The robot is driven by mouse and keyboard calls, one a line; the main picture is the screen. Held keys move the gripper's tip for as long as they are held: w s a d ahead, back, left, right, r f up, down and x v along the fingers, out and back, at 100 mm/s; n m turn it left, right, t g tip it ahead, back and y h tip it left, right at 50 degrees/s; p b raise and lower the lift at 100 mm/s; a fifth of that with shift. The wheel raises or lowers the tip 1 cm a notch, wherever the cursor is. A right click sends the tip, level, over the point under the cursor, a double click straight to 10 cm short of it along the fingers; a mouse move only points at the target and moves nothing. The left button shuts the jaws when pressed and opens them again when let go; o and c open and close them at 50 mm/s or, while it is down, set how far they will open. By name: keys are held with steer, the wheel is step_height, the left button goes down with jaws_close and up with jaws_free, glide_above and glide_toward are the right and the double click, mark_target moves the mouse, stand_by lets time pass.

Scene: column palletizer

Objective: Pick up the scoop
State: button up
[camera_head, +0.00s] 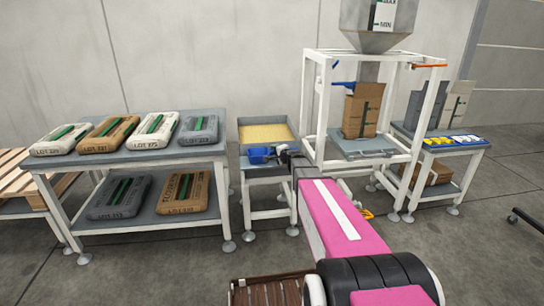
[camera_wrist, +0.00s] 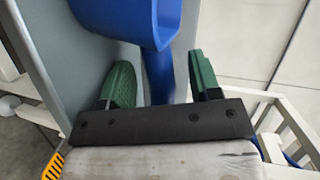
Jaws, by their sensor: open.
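The blue scoop (camera_head: 257,156) sits on the front part of the small stand, in front of a tray of yellow grain (camera_head: 265,133). My gripper (camera_head: 284,151) is at the scoop's right side, by its handle. In the wrist view the scoop (camera_wrist: 125,20) fills the top middle, and its handle runs down between my green fingertips (camera_wrist: 158,85). The fingers stand apart, with visible space between the handle and each finger. The lower end of the handle is hidden behind the dark gripper plate.
A grey table (camera_head: 130,159) with several sacks stands left of the stand. A white frame (camera_head: 321,115) with a hopper (camera_head: 376,40) and a brown bag (camera_head: 361,111) stands to the right. A side table (camera_head: 437,148) with small items is beyond it.

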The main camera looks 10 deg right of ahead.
steer(key=shift+w+a, duration=0.1)
steer(key=shift+w, duration=0.05)
steer(key=shift+c, duration=0.3)
steer(key=c, duration=1)
steer(key=shift+o, duration=0.2)
